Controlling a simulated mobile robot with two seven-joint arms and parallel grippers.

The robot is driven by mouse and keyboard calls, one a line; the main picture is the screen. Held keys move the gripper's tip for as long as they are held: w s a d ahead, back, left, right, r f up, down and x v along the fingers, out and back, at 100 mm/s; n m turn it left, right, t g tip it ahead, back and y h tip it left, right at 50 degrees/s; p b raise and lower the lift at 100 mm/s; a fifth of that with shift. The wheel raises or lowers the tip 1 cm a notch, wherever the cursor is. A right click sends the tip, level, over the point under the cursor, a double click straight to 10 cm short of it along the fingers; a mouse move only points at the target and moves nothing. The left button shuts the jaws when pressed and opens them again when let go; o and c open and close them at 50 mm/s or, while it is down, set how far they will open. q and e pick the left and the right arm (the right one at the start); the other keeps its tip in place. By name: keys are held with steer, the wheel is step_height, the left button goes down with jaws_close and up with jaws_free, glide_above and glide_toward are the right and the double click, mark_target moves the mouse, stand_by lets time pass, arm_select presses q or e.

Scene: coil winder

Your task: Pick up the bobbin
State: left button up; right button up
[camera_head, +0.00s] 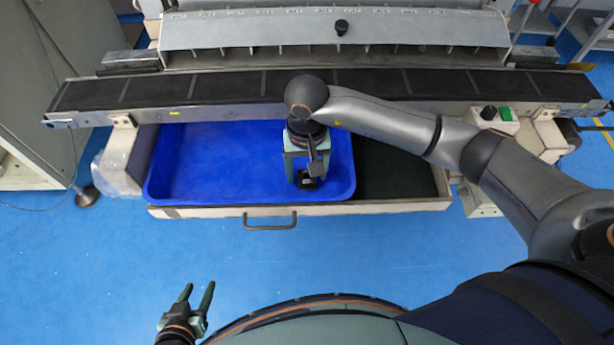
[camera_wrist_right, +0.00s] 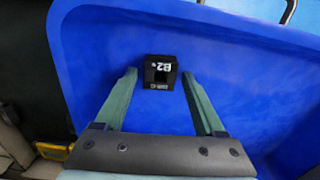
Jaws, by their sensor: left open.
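The bobbin (camera_wrist_right: 160,72) is a small black block with white "B2" lettering, on the floor of the blue tray in the right wrist view. My right gripper (camera_wrist_right: 158,76) points down over it with its two green fingers apart, one on each side of the bobbin in that view. Whether they are at its height I cannot tell. In the head view my right gripper (camera_head: 306,172) is over the right part of the blue tray (camera_head: 215,165) and mostly hides the bobbin. My left gripper (camera_head: 198,290) is open and empty, low at the left, over the blue floor.
The tray sits in an open drawer with a metal handle (camera_head: 270,222). A dark conveyor belt (camera_head: 200,88) runs behind it, under my right arm. A dark drawer section (camera_head: 390,175) lies right of the tray. The rest of the tray is empty.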

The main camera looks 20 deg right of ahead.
jaws_close()
stand_by(0.3)
steer(key=shift+r, duration=0.55)
steer(key=r, duration=0.3)
steer(key=shift+s+b, duration=0.3)
steer(key=s+d+r+b, duration=0.1)
steer(key=s+r, duration=0.8)
steer(key=s, duration=0.4)
steer(key=shift+s+d, duration=0.15)
steer(key=shift+s, duration=0.05)
steer(key=shift+w, duration=0.1)
